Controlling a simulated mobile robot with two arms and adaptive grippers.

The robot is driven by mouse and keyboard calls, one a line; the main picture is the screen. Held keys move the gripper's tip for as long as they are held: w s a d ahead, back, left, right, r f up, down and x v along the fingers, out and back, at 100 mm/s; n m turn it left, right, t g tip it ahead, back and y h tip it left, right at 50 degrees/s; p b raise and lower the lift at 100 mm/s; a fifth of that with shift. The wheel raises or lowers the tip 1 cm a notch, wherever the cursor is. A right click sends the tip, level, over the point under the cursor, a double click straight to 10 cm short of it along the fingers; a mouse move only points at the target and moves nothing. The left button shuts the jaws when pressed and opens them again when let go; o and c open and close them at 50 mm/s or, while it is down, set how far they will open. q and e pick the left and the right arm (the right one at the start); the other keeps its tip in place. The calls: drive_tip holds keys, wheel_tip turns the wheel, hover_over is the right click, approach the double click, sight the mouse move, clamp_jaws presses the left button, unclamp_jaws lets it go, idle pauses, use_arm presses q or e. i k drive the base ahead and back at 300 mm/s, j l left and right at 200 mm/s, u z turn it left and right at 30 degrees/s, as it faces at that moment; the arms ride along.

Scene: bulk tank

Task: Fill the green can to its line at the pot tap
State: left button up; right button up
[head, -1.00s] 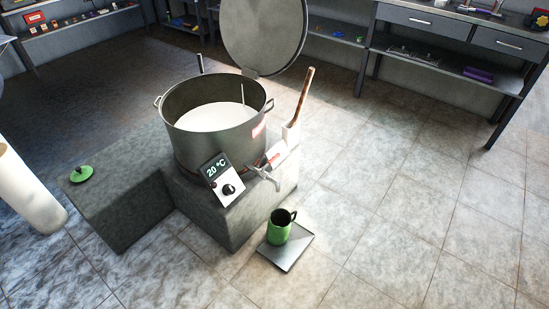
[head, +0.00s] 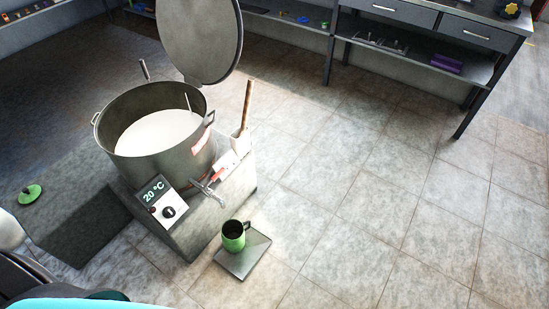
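The green can (head: 233,238) stands upright and open on a flat grey tray (head: 243,262) on the floor. Its inside looks dark, and I cannot make out a fill line. The large steel pot (head: 178,168) stands on a stone block with its lid (head: 200,40) raised, and white liquid (head: 158,133) is inside. The pot tap (head: 210,192) sticks out low on the pot's front, above and slightly left of the can in the picture. No stream shows from it. A green lid (head: 30,194) lies on the lower block at left. Neither gripper is in view.
A control box (head: 160,200) reading 20 °C sits beside the tap. A wooden-handled tool (head: 247,105) stands in a white holder (head: 240,143) right of the pot. Steel benches (head: 440,50) line the back. The tiled floor at right is clear.

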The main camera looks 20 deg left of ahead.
sight(222, 170)
drive_tip(key=i+l+z, duration=0.4)
drive_tip(key=i+z, duration=0.4)
drive_tip(key=i, duration=0.2)
drive_tip(key=i+u, duration=0.35)
drive_tip(key=i, duration=0.2)
drive_tip(key=i+l+u, duration=0.2)
drive_tip(key=i+u, duration=0.15)
drive_tip(key=i, duration=0.15)
